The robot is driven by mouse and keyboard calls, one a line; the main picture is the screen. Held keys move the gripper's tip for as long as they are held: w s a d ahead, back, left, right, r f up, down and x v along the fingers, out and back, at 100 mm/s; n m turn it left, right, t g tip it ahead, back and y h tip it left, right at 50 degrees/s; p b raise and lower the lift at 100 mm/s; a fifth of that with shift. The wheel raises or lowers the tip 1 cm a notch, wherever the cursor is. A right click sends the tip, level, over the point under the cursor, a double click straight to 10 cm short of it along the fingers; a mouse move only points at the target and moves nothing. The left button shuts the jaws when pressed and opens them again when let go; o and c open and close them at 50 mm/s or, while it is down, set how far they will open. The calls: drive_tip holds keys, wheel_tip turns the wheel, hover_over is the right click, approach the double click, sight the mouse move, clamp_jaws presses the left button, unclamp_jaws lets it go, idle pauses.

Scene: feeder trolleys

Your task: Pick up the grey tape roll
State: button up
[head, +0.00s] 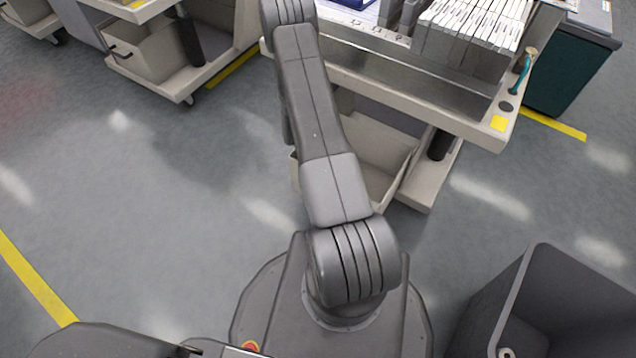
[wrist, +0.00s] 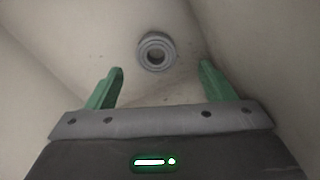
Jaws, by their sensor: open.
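In the wrist view the grey tape roll (wrist: 157,51) lies on a pale beige surface between sloping or upright beige walls, with its round hole facing the camera. My gripper (wrist: 160,80) is open, with its two green fingers spread apart and nothing between them. The roll appears just beyond the fingertips, roughly midway between them and slightly nearer the middle of the view. I cannot tell how far below the fingers it is. In the head view the roll and my gripper are not visible; only my arm shows.
A feeder trolley (head: 480,122) with upright feeders (head: 470,25) stands ahead, with an open beige bin (head: 385,165) beneath its top. Another trolley (head: 150,65) is at the upper left. A dark grey bin (head: 570,300) is at the lower right. The floor (head: 150,200) at left is clear.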

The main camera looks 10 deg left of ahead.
drive_tip(key=f+b, duration=0.1)
drive_tip(key=f, duration=0.1)
drive_tip(key=f+b, duration=0.1)
drive_tip(key=f, duration=0.2)
drive_tip(key=shift+w+d+f, duration=0.15)
drive_tip(key=shift+w+f, duration=0.05)
drive_tip(key=shift+f, duration=0.05)
drive_tip(key=c, duration=1.1)
drive_tip(key=shift+o, duration=0.2)
drive_tip(key=shift+r, duration=0.1)
